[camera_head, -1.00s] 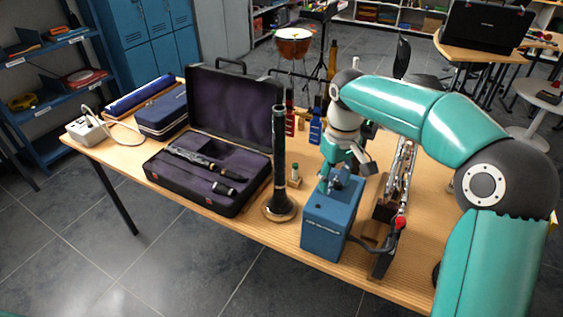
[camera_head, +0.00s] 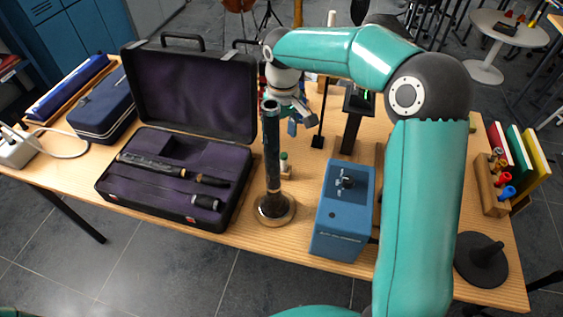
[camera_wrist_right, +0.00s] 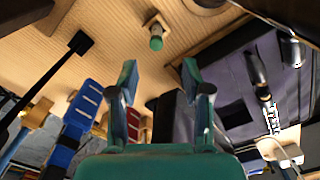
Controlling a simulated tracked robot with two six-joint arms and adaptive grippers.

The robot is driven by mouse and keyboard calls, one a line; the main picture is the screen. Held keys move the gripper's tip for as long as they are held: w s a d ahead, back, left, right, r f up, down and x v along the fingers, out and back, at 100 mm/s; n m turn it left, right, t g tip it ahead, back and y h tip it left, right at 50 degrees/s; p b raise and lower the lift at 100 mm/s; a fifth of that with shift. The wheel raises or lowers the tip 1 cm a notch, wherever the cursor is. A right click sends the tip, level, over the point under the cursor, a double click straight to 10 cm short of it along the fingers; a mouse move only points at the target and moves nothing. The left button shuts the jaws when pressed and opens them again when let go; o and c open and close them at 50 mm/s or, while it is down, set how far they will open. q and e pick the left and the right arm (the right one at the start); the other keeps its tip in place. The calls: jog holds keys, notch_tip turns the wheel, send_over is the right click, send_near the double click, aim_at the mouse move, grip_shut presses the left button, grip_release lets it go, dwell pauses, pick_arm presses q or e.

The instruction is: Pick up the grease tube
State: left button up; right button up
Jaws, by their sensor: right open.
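The grease tube (camera_head: 284,158), small and pale with a green cap, stands upright on a small wooden block behind the upright black instrument piece (camera_head: 271,150). In the right wrist view the tube (camera_wrist_right: 156,40) shows beyond the fingertips, roughly centred between them. My right gripper (camera_head: 300,118) is above and behind the tube, partly behind the top of the black piece. In the wrist view its two teal fingers (camera_wrist_right: 159,70) are spread apart with nothing between them. My left gripper is not in view.
An open black case (camera_head: 112,188) with instrument parts lies to the left. A blue box (camera_head: 343,215) stands to the right of the tube, close to my right arm. A round dark base (camera_head: 481,262) and a wooden holder (camera_head: 490,190) are farther right.

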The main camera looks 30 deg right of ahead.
aim_at(284, 154)
notch_tip(284, 154, down, 6)
jog(key=shift+d, duration=0.1)
jog(key=shift+w+d+f+p, duration=0.1)
jog(key=shift+f+p, duration=0.1)
jog(key=shift+f, duration=1.1)
jog(key=shift+w+d+f+p, duration=0.1)
jog(key=shift+f+p, duration=0.05)
jog(key=shift+f, duration=1.15)
grip_shut()
